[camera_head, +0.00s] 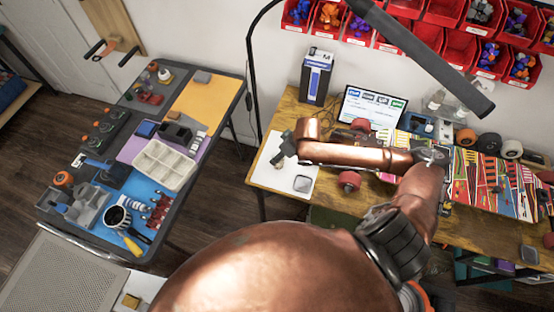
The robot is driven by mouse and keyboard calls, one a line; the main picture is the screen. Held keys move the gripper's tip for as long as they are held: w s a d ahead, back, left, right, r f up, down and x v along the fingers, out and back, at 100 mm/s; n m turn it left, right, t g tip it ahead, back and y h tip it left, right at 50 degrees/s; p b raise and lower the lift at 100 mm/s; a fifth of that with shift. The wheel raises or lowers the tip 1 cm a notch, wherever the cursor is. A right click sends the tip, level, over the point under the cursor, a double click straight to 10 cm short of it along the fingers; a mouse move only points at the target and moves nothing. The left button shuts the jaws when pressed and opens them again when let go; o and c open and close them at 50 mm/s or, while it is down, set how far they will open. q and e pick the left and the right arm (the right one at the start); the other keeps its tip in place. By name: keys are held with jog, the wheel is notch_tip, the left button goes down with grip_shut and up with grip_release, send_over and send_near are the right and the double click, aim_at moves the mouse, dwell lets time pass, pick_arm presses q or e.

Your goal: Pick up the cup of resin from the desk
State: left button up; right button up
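The cup of resin (117,217) stands upright on the blue mat at the front of the left desk. It has a pale rim and dark contents. A yellow-handled tool (132,245) lies beside it. My copper-coloured arm crosses the middle and right of the view. I take it to be my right arm, and its dark gripper (283,151) is over the left end of the right-hand desk. That gripper is well to the right of the cup and not touching it. Its fingers are too small to read. My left gripper does not show.
The left desk (190,201) also carries a pale divided tray (160,165), small red bottles (159,209) and several dark tools. Floor shows between the desks. The right desk has a laptop (371,108), a tall box (316,76) and colourful boards (485,181). A lamp (420,55) hangs above it.

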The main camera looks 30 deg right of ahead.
jog(key=x, duration=0.4)
jog(key=b+x, duration=0.1)
jog(key=x, duration=0.1)
jog(key=shift+d+f, duration=0.15)
jog(key=shift+d, duration=0.1)
jog(key=c, duration=1.3)
